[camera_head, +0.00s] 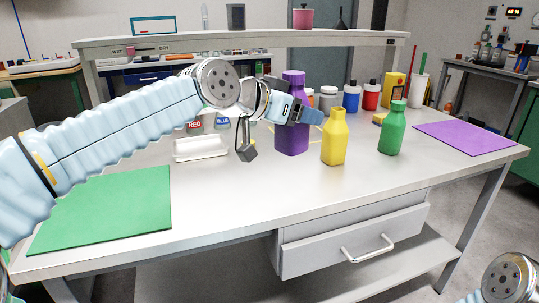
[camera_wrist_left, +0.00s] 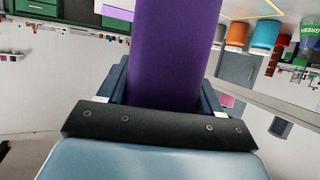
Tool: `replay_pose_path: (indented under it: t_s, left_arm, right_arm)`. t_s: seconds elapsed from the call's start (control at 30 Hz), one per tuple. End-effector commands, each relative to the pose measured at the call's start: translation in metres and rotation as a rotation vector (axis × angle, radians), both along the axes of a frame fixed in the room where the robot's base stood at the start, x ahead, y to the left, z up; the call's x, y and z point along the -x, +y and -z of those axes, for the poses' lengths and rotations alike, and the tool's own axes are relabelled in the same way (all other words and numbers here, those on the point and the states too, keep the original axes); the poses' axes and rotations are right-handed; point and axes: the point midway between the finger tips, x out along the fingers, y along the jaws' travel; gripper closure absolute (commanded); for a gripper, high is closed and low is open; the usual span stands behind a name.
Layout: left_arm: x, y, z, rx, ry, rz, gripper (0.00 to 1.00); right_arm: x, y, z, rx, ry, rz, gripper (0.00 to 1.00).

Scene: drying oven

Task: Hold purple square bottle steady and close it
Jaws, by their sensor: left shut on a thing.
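My left gripper (camera_head: 300,114) reaches across from the left and is shut on the bottle's upper body. In the left wrist view the purple bottle (camera_wrist_left: 175,50) sits between the two fingers of my left gripper (camera_wrist_left: 168,90). My right gripper is not in view; only part of my right arm shows at the lower right corner.
A yellow bottle (camera_head: 334,140) and a green bottle (camera_head: 393,130) stand close right of the purple one. Several jars stand behind. A green mat (camera_head: 105,208) and a purple mat (camera_head: 465,136) lie flat. The front middle is clear.

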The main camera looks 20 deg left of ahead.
Motion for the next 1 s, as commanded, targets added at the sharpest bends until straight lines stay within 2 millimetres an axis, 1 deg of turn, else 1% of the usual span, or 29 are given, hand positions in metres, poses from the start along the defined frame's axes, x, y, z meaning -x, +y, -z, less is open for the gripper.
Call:
replay_pose_path:
  t_s: [0.03,0.17,0.2,0.3,0.4,0.57,0.87,1.0]
  left_arm:
    - [-0.01,0.011,0.007,0.003,0.004,-0.005,1.0]
    - [-0.032,0.034,0.021,0.002,0.004,-0.004,1.0]
    - [-0.038,0.04,0.028,0.002,0.005,-0.003,1.0]
    - [-0.048,0.051,0.049,0.002,0.005,-0.003,1.0]
    - [-0.056,0.059,0.062,0.001,0.003,-0.002,1.0]
    - [-0.062,0.064,0.071,-0.001,-0.001,0.0,1.0]
    - [-0.062,0.064,0.071,-0.001,-0.001,0.0,1.0]
    - [-0.067,0.07,0.08,0.001,0.002,-0.002,1.0]
  right_arm:
    - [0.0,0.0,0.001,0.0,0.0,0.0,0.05]
    - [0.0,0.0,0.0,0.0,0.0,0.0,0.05]
    - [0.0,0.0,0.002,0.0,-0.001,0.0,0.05]
    - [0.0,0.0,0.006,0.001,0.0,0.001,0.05]
    - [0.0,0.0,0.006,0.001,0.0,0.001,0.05]
    - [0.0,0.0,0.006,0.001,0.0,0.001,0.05]
    - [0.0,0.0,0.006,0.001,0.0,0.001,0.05]
    - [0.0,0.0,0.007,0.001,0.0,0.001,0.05]
